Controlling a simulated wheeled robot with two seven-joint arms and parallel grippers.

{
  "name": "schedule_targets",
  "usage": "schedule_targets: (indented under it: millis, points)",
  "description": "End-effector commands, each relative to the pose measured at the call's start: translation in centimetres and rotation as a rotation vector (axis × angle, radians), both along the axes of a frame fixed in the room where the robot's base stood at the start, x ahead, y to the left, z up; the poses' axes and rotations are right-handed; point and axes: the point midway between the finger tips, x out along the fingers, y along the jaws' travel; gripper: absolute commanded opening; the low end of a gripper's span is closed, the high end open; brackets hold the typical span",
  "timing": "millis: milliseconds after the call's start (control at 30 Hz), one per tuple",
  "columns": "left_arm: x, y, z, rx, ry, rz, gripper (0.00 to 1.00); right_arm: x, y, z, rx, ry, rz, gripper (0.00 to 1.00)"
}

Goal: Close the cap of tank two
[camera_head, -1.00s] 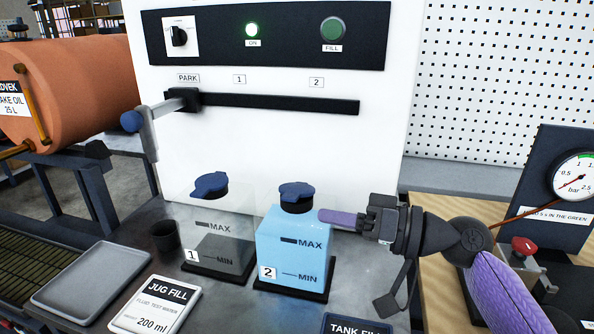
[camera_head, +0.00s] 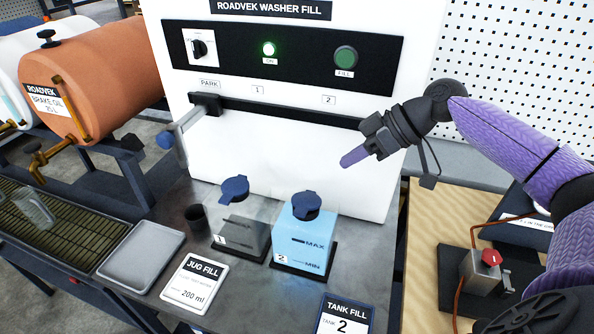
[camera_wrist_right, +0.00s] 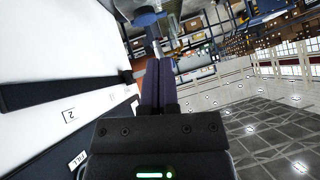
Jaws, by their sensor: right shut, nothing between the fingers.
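Tank two (camera_head: 303,243) holds blue fluid and stands on a dark base on the metal top, right of tank one (camera_head: 240,235). Its blue cap (camera_head: 306,201) sits at the dark neck on top; I cannot tell from here whether it is fully seated. My right gripper (camera_head: 343,163) is shut and empty, its purple fingers pointing down-left in front of the white panel, above and right of the cap and apart from it. The shut fingers also show in the right wrist view (camera_wrist_right: 157,80), where neither tank can be made out. My left gripper is out of view.
Tank one has a blue cap (camera_head: 235,187). A dark cup (camera_head: 196,218), grey tray (camera_head: 140,262), jug-fill card (camera_head: 195,283) and tank-fill card (camera_head: 344,316) are around. A red-knobbed valve (camera_head: 490,258) is at right.

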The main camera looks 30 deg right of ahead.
Motion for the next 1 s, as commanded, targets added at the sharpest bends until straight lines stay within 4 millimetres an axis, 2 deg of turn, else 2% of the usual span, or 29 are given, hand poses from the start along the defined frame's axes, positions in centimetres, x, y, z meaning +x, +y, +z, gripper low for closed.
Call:
schedule_targets:
  millis: [167, 500, 600, 733, 1000]
  points:
    - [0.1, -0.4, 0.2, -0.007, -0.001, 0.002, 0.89, 1.0, 1.4, -1.7, 0.001, -0.001, 0.006, 0.0]
    - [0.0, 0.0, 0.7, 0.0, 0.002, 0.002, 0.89, 4.3, 5.8, -6.9, 0.002, 0.0, 0.004, 0.0]
    - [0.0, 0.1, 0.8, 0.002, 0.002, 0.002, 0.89, 4.0, 6.1, -8.8, -0.001, 0.005, 0.003, 0.0]
    - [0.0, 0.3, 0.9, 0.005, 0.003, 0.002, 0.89, 3.8, 6.3, -10.3, 0.0, 0.003, 0.001, 0.0]
    - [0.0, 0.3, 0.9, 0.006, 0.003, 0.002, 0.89, 3.7, 6.4, -11.0, -0.001, 0.001, 0.002, 0.0]
